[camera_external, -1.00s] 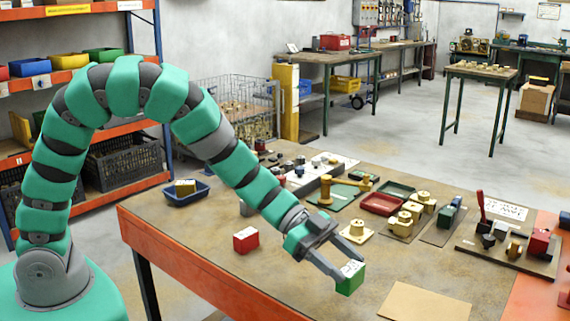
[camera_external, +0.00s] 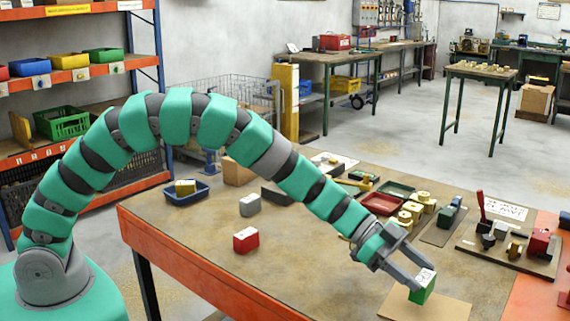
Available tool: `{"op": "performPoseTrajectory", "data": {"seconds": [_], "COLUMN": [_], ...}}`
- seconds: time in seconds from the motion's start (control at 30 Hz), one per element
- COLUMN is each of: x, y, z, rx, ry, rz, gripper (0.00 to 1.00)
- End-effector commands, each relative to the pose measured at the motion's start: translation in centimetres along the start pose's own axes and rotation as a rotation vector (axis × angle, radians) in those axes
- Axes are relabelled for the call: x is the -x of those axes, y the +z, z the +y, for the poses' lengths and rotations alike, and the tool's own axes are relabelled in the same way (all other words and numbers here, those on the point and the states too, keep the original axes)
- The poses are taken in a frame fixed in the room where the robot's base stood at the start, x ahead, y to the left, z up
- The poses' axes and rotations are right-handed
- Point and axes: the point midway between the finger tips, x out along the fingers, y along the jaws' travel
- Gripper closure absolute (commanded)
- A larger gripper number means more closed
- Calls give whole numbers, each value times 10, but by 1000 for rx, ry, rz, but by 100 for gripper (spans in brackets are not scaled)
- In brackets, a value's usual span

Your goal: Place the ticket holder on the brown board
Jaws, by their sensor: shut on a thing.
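The ticket holder (camera_external: 421,288) is a small green block with a white marked ticket on top. My gripper (camera_external: 418,282) is shut on it, with the fingers on either side of the block. The brown board (camera_external: 402,309) is a flat tan sheet at the front right of the table. The holder shows over the back part of the board. I cannot tell whether it touches the board or hangs just above it.
A red block (camera_external: 246,240) and a grey block (camera_external: 250,205) stand on the table to the left. A blue tray (camera_external: 186,197) sits at the far left. A fixture board with a red lever (camera_external: 481,207) is at the right. The table front is clear.

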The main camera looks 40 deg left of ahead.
Motion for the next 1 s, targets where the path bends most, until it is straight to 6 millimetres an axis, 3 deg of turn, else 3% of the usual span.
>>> {"op": "performPoseTrajectory", "data": {"seconds": [0.37,0.6,0.97,1.0], "x": [-16,-28,-28,-28], "y": [-3,28,29,29], "z": [-12,-12,-12,-12], "rx": [-1,1,-2,-2], "ry": [-2,-1,-3,-2], "rz": [0,-1,0,0], "gripper": [70,70,70,38]}}
